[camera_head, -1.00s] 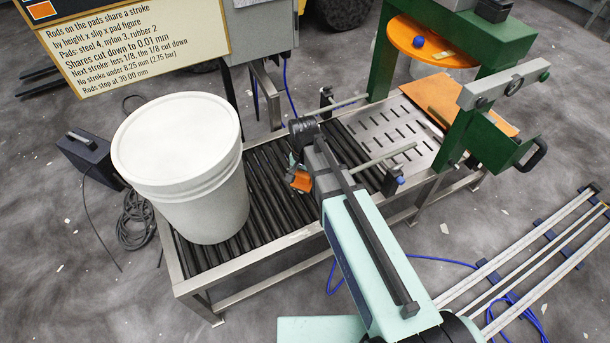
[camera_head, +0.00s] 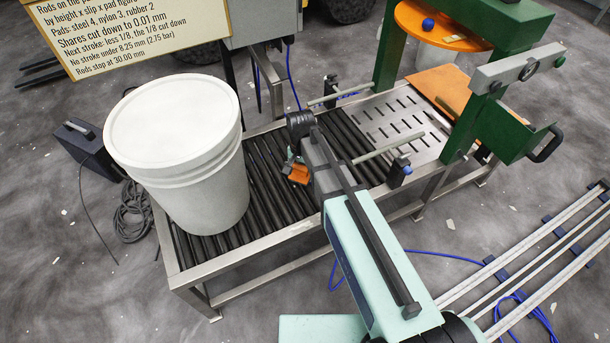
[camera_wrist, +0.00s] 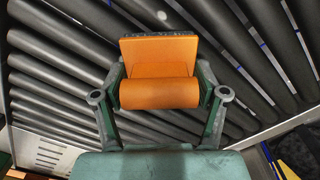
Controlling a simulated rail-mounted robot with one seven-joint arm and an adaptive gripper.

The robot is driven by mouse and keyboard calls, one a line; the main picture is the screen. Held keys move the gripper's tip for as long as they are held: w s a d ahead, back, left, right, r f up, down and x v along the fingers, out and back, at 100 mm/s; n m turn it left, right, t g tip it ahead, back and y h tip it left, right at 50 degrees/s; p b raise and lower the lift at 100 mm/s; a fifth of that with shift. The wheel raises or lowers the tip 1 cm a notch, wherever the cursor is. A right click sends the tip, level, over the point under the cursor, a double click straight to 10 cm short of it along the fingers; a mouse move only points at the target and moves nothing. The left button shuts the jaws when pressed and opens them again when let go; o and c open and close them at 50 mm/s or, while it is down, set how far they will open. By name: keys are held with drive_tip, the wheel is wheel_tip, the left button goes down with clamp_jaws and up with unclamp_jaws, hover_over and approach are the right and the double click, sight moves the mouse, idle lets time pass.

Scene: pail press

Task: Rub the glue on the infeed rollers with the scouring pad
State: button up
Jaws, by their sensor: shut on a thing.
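The scouring pad (camera_wrist: 158,58) is an orange block with a thick rounded near end and a dark strip along its far edge. My gripper (camera_wrist: 160,95) is shut on it, one finger on each side. In the head view, the orange pad (camera_head: 299,173) shows over the middle of the infeed rollers (camera_head: 262,170), just left of my wrist. The dark rollers (camera_wrist: 60,75) lie behind the pad in the wrist view; I cannot tell whether it touches them. A small pale spot (camera_wrist: 162,15), perhaps glue, shows on a roller beyond the pad. Thin blue marks also show between rollers.
A large white lidded pail (camera_head: 180,150) stands on the rollers at left. A slotted steel plate (camera_head: 392,125) and green press frame (camera_head: 462,100) are at right. Guide rods (camera_head: 385,150) reach over the conveyor. A sign (camera_head: 140,35) hangs at upper left.

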sight(307, 181)
drive_tip(key=shift+w+a+f+b, duration=0.2)
drive_tip(key=shift+w+f+b, duration=0.05)
drive_tip(key=shift+b, duration=0.1)
drive_tip(key=shift+s+d+r+p, duration=0.3)
drive_tip(key=shift+s+d, duration=0.15)
drive_tip(key=shift+s, duration=0.3)
drive_tip(key=shift+s+d, duration=0.25)
drive_tip(key=shift+s, duration=0.25)
drive_tip(key=shift+s+d, duration=0.25)
drive_tip(key=shift+s, duration=0.25)
drive_tip(key=shift+s+d+r+p, duration=0.1)
drive_tip(key=shift+s+r+p, duration=0.1)
drive_tip(key=shift+p, duration=0.25)
wheel_tip(307, 181, up, 8)
drive_tip(key=p, duration=0.5)
drive_tip(key=shift+w+f+p, duration=0.15)
drive_tip(key=shift+f+p, duration=0.05)
drive_tip(key=shift+p, duration=0.1)
drive_tip(key=shift+r+p, duration=0.15)
drive_tip(key=shift+p, duration=0.5)
